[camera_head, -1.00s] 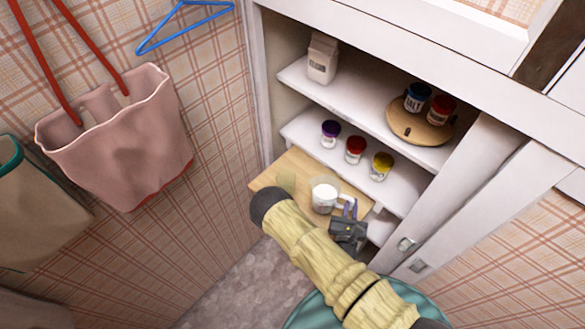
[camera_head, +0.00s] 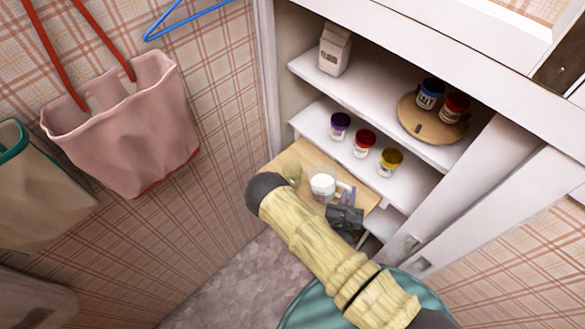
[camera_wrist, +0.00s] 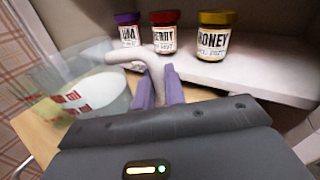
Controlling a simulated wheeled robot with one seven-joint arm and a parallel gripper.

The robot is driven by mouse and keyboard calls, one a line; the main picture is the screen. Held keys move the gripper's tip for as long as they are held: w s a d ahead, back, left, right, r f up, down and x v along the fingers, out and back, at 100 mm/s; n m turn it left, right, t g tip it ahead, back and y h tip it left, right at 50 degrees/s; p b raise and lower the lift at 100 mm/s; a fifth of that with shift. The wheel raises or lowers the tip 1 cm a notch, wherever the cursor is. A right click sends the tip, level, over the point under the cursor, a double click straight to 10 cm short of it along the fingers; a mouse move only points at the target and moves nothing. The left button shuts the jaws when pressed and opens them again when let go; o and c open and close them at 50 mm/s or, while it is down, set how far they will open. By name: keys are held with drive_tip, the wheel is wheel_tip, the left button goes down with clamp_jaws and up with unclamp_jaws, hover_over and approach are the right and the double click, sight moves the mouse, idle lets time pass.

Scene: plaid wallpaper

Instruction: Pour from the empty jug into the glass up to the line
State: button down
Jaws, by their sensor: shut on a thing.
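The jug (camera_head: 322,184) is clear and holds white contents, so it is not empty. It is held just over or on a wooden board (camera_head: 357,194); I cannot tell whether it touches. In the wrist view the jug (camera_wrist: 88,88) is at left and looks tilted, with red marks showing on or through it. My gripper (camera_head: 346,196) is shut on the jug's pale handle (camera_wrist: 128,54), its purple fingers (camera_wrist: 158,88) around it. A faint yellowish clear glass (camera_head: 291,171) stands left of the jug on the board. Its line cannot be made out in the head view.
Jars with purple (camera_head: 340,121), red (camera_head: 365,139) and yellow (camera_head: 390,158) lids stand on the shelf behind. A carton (camera_head: 335,48) and a round wooden tray (camera_head: 408,124) with two jars are above. A wall is at left, cupboard doors at right.

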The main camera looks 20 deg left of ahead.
drive_tip(key=a+r+n+p, duration=0.1)
drive_tip(key=r, duration=0.1)
drive_tip(key=a+r+n+p, duration=0.1)
drive_tip(key=r, duration=0.2)
drive_tip(key=a+r+n+p, duration=0.1)
drive_tip(key=r, duration=0.2)
drive_tip(key=shift+w+a+n+g+p, duration=0.2)
drive_tip(key=shift+a+n+g+p, duration=0.1)
drive_tip(key=shift+g+p, duration=0.1)
drive_tip(key=shift+a+r+n+h, duration=0.3)
drive_tip(key=shift+a+r+n, duration=0.4)
drive_tip(key=shift+r, duration=0.2)
drive_tip(key=shift+a+r+n+p, duration=0.45)
drive_tip(key=shift+a+r+n, duration=0.15)
drive_tip(key=shift+r, duration=0.15)
drive_tip(key=shift+r, duration=0.1)
drive_tip(key=shift+w+a+r, duration=0.1)
drive_tip(key=shift+a+r, duration=0.1)
drive_tip(key=shift+r, duration=0.05)
drive_tip(key=shift+a+r+n+g, duration=0.1)
drive_tip(key=shift+n+g, duration=0.2)
drive_tip(key=shift+a+r+n+h, duration=0.15)
drive_tip(key=shift+a+n+h, duration=0.15)
drive_tip(key=shift+a+n, duration=0.2)
idle(1.1)
